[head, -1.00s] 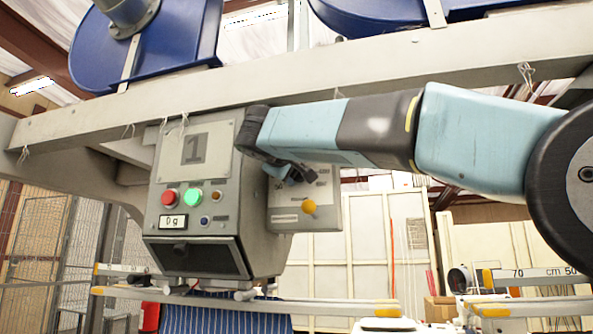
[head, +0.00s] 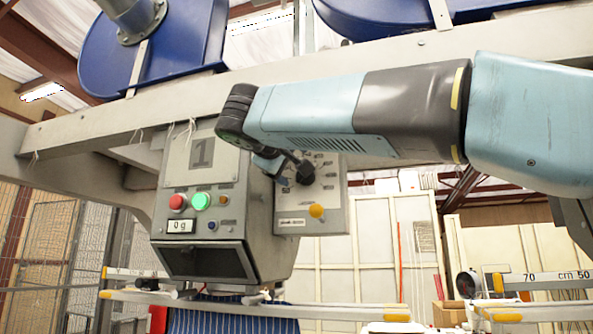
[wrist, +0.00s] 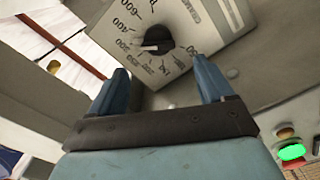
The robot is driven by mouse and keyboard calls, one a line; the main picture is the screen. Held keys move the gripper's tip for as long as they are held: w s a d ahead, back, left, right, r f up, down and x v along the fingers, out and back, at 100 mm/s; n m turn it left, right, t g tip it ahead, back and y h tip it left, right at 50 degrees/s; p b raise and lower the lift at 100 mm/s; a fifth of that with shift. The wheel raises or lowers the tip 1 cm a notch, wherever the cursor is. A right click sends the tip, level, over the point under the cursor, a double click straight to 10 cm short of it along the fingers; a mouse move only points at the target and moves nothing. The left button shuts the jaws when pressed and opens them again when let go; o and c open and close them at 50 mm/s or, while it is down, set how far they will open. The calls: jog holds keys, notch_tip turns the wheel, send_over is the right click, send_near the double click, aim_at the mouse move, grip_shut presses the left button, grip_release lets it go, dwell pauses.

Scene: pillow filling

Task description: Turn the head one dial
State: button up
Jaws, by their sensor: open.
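The head one unit (head: 205,205) is a grey box marked "1" with red and green buttons and a "0 g" display. Its dial (head: 305,172) is a black knob on the side panel (head: 328,212), with printed numbers around it. In the wrist view the dial (wrist: 158,40) sits ahead of my gripper (wrist: 162,80), roughly midway between the two blue fingers and beyond their tips. My gripper is open and empty. In the head view, my gripper (head: 283,168) is just left of the dial and overlaps its left side. I cannot tell whether it touches.
A grey beam (head: 400,70) runs close above my arm. Blue striped fabric (head: 235,318) hangs under the head. A rail (head: 340,311) crosses below.

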jog(key=v, duration=0.5)
jog(key=shift+s+a, duration=0.1)
jog(key=shift+s, duration=0.25)
